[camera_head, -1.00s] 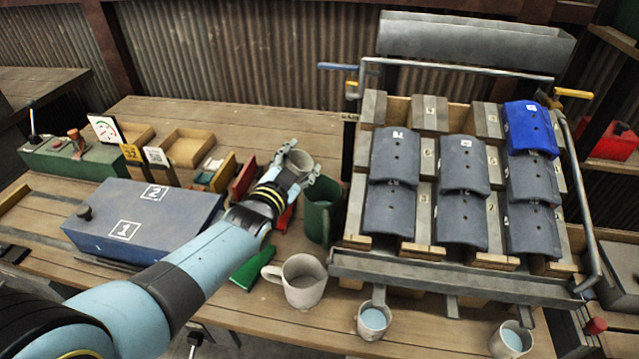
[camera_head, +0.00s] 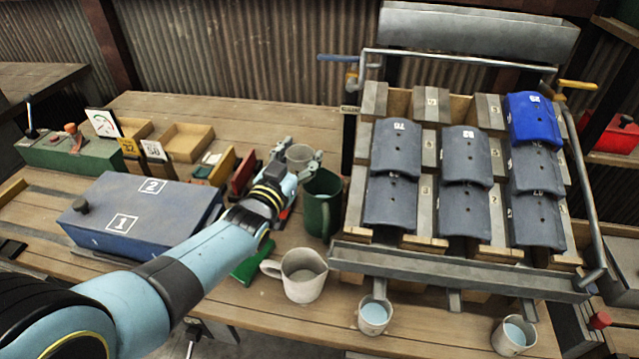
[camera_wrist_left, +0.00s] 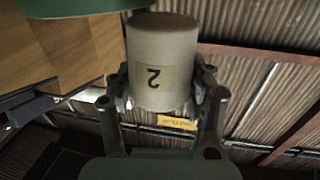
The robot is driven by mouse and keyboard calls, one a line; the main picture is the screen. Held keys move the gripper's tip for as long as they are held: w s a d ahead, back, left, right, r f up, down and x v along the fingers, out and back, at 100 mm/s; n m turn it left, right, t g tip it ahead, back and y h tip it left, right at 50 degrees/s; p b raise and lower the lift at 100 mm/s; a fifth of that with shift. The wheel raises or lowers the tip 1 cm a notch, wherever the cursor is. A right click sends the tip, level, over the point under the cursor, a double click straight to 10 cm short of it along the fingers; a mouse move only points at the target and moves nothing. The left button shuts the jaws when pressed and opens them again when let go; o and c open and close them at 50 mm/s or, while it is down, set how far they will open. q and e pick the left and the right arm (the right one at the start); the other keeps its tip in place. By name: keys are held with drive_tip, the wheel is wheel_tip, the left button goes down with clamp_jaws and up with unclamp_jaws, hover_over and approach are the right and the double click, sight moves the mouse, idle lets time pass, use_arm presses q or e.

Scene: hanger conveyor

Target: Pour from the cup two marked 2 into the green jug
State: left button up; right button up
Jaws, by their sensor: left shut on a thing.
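My left gripper (camera_head: 290,160) is shut on cup two (camera_head: 299,156), a small pale grey cup, and holds it beside the green jug (camera_head: 322,205). In the left wrist view cup two (camera_wrist_left: 162,62) sits between the two fingers (camera_wrist_left: 160,100), and its label with a 2 shows upside down. The cup is close to the jug's rim, on its upper left in the head view. In the wrist view part of a green thing (camera_wrist_left: 75,8) shows at the top edge. The inside of the jug is mostly dark. My right gripper is not in view.
A larger grey mug (camera_head: 303,277) stands just in front of the jug. Two small cups with bluish liquid (camera_head: 373,317) (camera_head: 514,336) are at the front edge. The rack of grey tiles (camera_head: 440,190) stands close on the right. A blue box (camera_head: 140,215) lies left.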

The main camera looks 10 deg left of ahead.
use_arm(q)
drive_tip(key=shift+r+p, duration=1.5)
drive_tip(key=shift+f, duration=0.1)
